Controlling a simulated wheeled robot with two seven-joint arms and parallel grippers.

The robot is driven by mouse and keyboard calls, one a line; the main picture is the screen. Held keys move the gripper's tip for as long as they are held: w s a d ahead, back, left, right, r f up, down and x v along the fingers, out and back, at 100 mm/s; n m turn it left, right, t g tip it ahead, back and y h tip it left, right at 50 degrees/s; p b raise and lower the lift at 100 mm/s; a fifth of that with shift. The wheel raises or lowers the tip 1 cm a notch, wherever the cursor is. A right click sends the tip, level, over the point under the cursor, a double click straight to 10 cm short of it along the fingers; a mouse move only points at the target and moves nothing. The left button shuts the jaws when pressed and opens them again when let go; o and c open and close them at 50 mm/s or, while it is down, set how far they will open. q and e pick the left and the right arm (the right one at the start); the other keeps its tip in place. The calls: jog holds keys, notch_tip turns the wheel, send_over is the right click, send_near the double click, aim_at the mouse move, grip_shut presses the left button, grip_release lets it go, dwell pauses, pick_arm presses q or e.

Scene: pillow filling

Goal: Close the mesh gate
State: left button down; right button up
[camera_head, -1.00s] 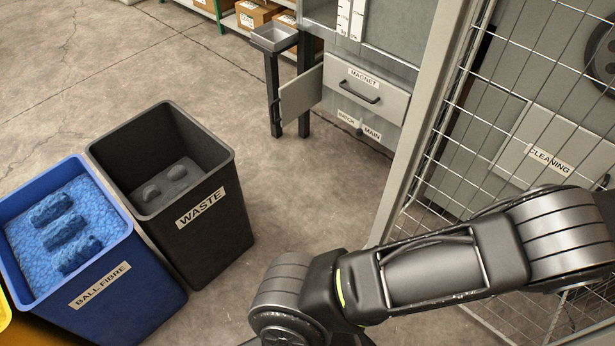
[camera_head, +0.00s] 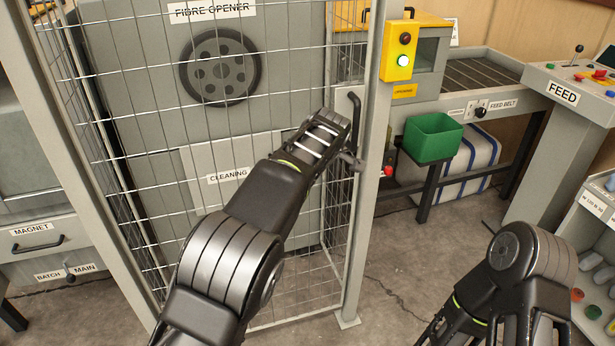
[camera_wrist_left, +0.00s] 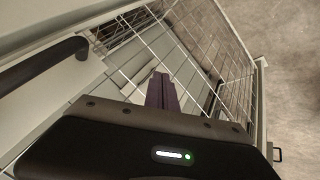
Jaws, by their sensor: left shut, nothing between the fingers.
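The mesh gate (camera_head: 150,150) stands in front of the grey fibre opener, its free side at or close to the right post (camera_head: 366,220); I cannot tell if a small gap is left. Its dark handle (camera_head: 355,120) is on a plate beside that post. My left gripper (camera_head: 354,162) is at the handle's lower end, shut and empty; contact is unclear. The left wrist view shows its closed fingers (camera_wrist_left: 162,90) before the mesh (camera_wrist_left: 190,50), with a dark bar at upper left. My right gripper (camera_head: 432,335) is low at the bottom edge, its fingers mostly cut off.
A yellow box (camera_head: 398,50) on the right post shows a lit green lamp. A green bin (camera_head: 432,138) stands on a dark stand to the right. The feed console (camera_head: 565,95) is at far right. Floor is clear between post and right arm.

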pick_arm(q)
jog(key=s+d+r, duration=0.2)
jog(key=d+r, duration=0.1)
jog(key=r, duration=0.2)
jog(key=shift+s+d+r, duration=0.25)
jog(key=shift+d, duration=0.15)
jog(key=shift+f, duration=0.1)
